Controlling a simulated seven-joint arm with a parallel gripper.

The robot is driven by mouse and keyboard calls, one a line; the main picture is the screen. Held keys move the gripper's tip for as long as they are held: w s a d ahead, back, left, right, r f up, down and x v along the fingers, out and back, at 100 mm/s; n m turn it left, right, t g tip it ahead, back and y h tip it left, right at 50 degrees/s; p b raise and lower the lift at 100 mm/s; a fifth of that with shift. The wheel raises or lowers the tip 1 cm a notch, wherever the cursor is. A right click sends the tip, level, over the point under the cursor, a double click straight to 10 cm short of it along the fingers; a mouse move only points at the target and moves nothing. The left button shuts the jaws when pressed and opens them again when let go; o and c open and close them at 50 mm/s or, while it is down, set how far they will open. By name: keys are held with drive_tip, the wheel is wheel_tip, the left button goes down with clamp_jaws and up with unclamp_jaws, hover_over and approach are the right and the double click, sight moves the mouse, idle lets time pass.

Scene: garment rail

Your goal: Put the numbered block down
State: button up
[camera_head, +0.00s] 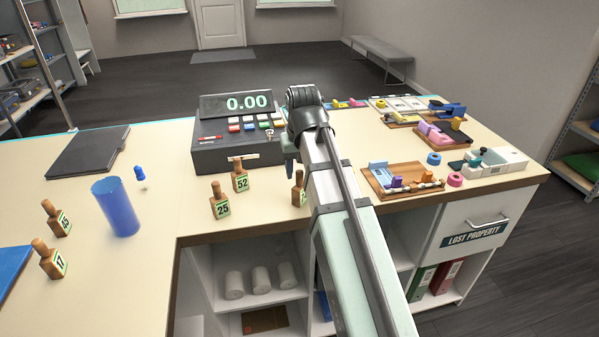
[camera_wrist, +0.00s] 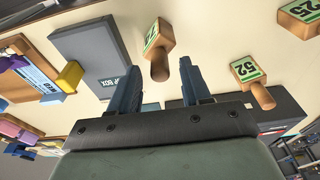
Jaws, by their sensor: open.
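Wooden numbered blocks with peg handles stand on the counter (camera_head: 400,205). Block 25 (camera_head: 220,204) and block 52 (camera_head: 240,181) are left of my arm; they also show at the right of the wrist view, 25 (camera_wrist: 300,14) and 52 (camera_wrist: 246,71). A third block (camera_head: 298,194) is partly hidden by my arm, its number unreadable; in the wrist view it (camera_wrist: 157,38) appears upright, its handle between my fingertips in the picture. My gripper (camera_wrist: 158,72) is open; I cannot tell whether it touches the handle. Blocks 45 (camera_head: 60,221) and 17 (camera_head: 53,264) stand at the left.
A cash register (camera_head: 220,157) stands behind the blocks. A blue cup (camera_head: 116,208) and a blue peg (camera_head: 140,174) are at left. A dark grey box (camera_wrist: 88,52) lies beside the third block. Wooden trays (camera_head: 378,192) with small parts crowd the right side.

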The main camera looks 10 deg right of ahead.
sight(301, 190)
wheel_tip(301, 190, up, 10)
drive_tip(key=s, duration=0.1)
drive_tip(key=shift+s+r, duration=0.25)
drive_tip(key=shift+s, duration=0.05)
drive_tip(key=shift+o, duration=0.2)
idle(0.5)
